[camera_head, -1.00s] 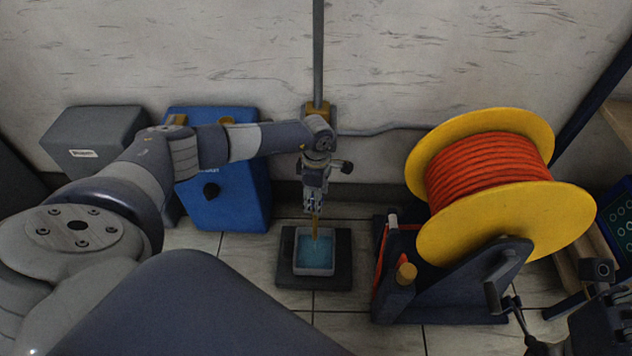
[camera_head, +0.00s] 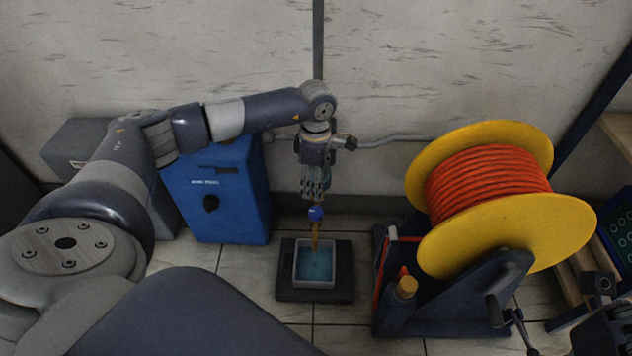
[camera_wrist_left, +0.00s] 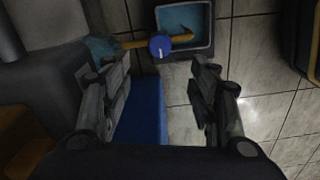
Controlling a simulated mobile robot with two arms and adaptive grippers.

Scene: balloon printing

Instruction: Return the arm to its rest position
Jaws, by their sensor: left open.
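My left gripper (camera_head: 316,188) hangs fingers-down from the left arm, just above a blue knob (camera_head: 316,213) on an orange spout. The spout (camera_head: 315,236) points down at a small grey tray (camera_head: 300,281) with blue liquid. In the left wrist view, the gripper (camera_wrist_left: 160,70) has its two fingers wide apart with nothing between them. The knob (camera_wrist_left: 160,46) shows past the fingertips, and the tray (camera_wrist_left: 207,50) lies behind it. Dark parts of what looks like my right gripper (camera_head: 597,310) are at the lower right, partly cut off; its jaws are unclear.
A blue box (camera_head: 232,205) and a grey box (camera_head: 82,140) stand under the arm at left. A yellow spool (camera_head: 560,222) with orange hose on a dark stand (camera_head: 430,315) fills the right. A grey pipe (camera_head: 318,45) runs up the wall. Bare wall lies above.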

